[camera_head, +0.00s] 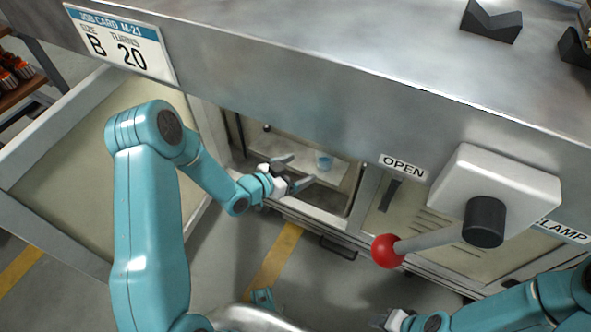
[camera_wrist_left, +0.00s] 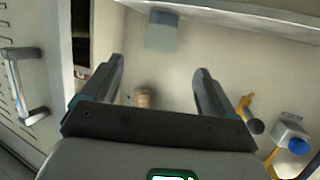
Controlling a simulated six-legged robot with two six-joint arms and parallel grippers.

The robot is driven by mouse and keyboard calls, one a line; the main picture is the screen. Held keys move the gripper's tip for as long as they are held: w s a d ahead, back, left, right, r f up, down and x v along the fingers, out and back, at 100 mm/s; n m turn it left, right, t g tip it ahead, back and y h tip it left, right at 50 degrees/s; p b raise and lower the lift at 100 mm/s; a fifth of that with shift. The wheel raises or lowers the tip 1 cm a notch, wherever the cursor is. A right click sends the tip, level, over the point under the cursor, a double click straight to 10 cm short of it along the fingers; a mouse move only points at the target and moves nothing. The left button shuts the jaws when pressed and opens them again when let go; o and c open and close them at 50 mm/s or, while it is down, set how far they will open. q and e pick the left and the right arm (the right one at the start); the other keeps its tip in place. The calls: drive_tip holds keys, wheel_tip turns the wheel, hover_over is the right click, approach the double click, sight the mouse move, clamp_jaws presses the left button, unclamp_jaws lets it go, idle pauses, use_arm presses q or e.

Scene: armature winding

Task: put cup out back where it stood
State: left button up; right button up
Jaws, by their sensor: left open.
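A small translucent blue cup (camera_head: 323,160) stands on a pale shelf (camera_head: 338,175) inside the open bay under the bench. My left gripper (camera_head: 297,171) reaches into the bay's mouth. Its jaws are open, empty and pointed toward the cup, with a gap between. In the left wrist view, a blue-grey translucent shape that looks like the cup (camera_wrist_left: 162,30) lies ahead of the open left gripper (camera_wrist_left: 159,68), not between the fingers. My right gripper (camera_head: 388,319) shows only partly at the bottom edge, so its jaws are unclear.
A large open drawer (camera_head: 50,235) stands out at the left. A lever with a red ball (camera_head: 388,251) juts from the bench front right of the bay. In the wrist view, a small tan cylinder (camera_wrist_left: 143,97) and a blue-capped fitting (camera_wrist_left: 291,135) show.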

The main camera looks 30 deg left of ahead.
use_arm(q)
drive_tip(key=s+d+f+n+g, duration=0.2)
drive_tip(key=s+d+f+g, duration=0.1)
drive_tip(key=s, duration=0.5)
drive_tip(key=s+d+f+n+g+y, duration=0.1)
drive_tip(key=s+d+f+n+g, duration=0.2)
drive_tip(key=s, duration=0.6)
drive_tip(key=s+d+f+n+g+y, duration=0.1)
drive_tip(key=s+d+f+n+g, duration=0.1)
drive_tip(key=s+d+f+g, duration=0.3)
drive_tip(key=s+g, duration=0.1)
drive_tip(key=s, duration=0.3)
drive_tip(key=shift+f+g, duration=0.25)
drive_tip(key=shift+g, duration=0.05)
